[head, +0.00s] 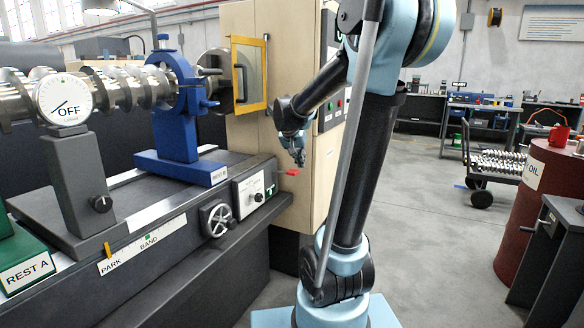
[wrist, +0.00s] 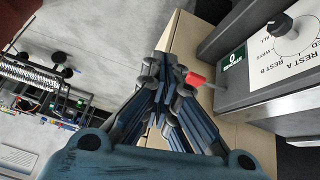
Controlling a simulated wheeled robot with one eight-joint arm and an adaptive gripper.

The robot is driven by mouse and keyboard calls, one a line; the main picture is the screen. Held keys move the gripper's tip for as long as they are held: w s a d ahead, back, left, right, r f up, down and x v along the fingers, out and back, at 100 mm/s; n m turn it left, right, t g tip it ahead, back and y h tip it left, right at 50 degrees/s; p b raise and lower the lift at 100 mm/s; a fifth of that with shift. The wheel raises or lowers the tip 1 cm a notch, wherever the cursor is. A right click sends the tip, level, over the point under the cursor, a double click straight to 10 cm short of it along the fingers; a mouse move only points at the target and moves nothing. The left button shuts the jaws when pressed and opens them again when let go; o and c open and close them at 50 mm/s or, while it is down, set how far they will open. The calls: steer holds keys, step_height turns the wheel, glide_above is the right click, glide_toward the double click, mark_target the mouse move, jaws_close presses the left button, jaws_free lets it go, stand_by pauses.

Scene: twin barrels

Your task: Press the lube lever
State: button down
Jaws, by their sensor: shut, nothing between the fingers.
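A short lever with a red tip (head: 290,171) sticks out from the right end of the machine bed, beside a white selector panel (head: 255,189). My gripper (head: 300,162) is shut and empty, pointing down just above and right of the red tip. In the wrist view the closed fingers (wrist: 163,66) lie just left of the red lever tip (wrist: 194,79). The thin lever rod runs from the tip toward the bed end. I cannot tell whether the fingers touch the lever. The panel's knob and its REST A and REST B markings show in the wrist view (wrist: 290,45).
A spoked handwheel (head: 216,220) sits on the bed front, left of the panel. A beige cabinet (head: 300,90) with a yellow-framed window stands behind my gripper. A red oil drum (head: 545,205) and a trolley (head: 500,165) stand at right. The floor between is clear.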

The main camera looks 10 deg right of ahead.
steer(key=w+a+m+t, duration=0.1)
steer(key=w+a, duration=0.1)
steer(key=w, duration=0.6)
steer(key=w+a+r+m+h, duration=0.1)
steer(key=w, duration=0.7)
steer(key=shift+a+r+t, duration=0.25)
steer(key=shift+a+t, duration=0.15)
steer(key=shift+w, duration=0.1)
glide_above(292, 172)
step_height(292, 172, down, 6)
steer(key=shift+f, duration=0.25)
steer(key=f, duration=0.3)
steer(key=shift+w+d, duration=0.15)
steer(key=shift+w, duration=0.1)
steer(key=shift+f, duration=0.8)
